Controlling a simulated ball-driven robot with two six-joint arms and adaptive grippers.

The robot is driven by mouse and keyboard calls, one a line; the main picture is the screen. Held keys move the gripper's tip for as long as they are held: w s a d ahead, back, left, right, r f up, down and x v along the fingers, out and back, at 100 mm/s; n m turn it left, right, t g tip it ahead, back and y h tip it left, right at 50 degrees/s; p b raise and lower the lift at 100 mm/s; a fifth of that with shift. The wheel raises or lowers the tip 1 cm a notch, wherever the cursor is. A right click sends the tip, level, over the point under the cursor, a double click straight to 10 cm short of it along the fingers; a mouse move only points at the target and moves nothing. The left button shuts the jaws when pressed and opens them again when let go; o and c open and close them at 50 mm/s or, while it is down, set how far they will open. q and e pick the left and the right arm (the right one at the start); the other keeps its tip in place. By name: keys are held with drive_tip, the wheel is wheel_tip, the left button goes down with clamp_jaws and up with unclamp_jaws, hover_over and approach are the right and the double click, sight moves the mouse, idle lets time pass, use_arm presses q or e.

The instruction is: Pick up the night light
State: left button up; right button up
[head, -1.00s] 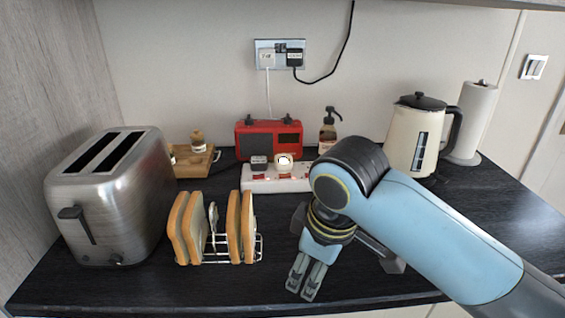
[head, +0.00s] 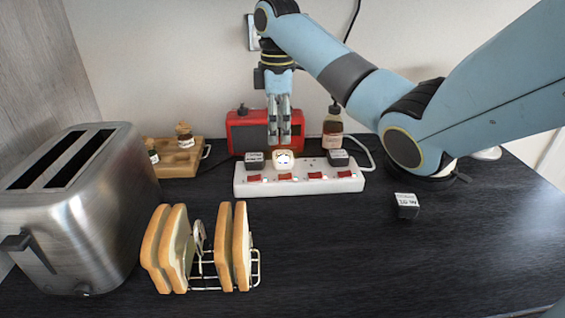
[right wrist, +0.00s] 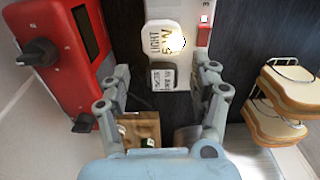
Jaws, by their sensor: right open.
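The night light (head: 284,159) is a small cream-white plug-in block with a lit spot. It sits in the white power strip (head: 300,188), between two dark plugs. In the right wrist view the night light (right wrist: 163,40) shows printed lettering, beyond a dark plug (right wrist: 163,77). My right gripper (head: 286,141) points down just above and behind the night light, in front of the red radio. In the right wrist view its fingers (right wrist: 160,82) are apart with nothing held between them. My left gripper is out of view.
A red radio (head: 240,137) stands behind the strip, with a pump bottle (head: 333,128) to its right. A loose dark plug (head: 407,206) lies on the counter. A toast rack with bread (head: 240,247) and a toaster (head: 90,220) are at left. The front right counter is clear.

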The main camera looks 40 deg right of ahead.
sight(279, 155)
drive_tip(key=shift+w+f, duration=0.1)
drive_tip(key=shift+f, duration=0.8)
drive_tip(key=f, duration=0.3)
drive_tip(key=f+p, duration=0.1)
drive_tip(key=shift+s+f, duration=0.25)
drive_tip(key=shift+f, duration=0.4)
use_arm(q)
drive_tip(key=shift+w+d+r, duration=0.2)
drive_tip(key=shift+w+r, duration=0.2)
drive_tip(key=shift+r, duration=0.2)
use_arm(e)
drive_tip(key=shift+c, duration=0.3)
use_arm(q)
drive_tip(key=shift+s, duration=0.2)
use_arm(e)
drive_tip(key=c, duration=0.9)
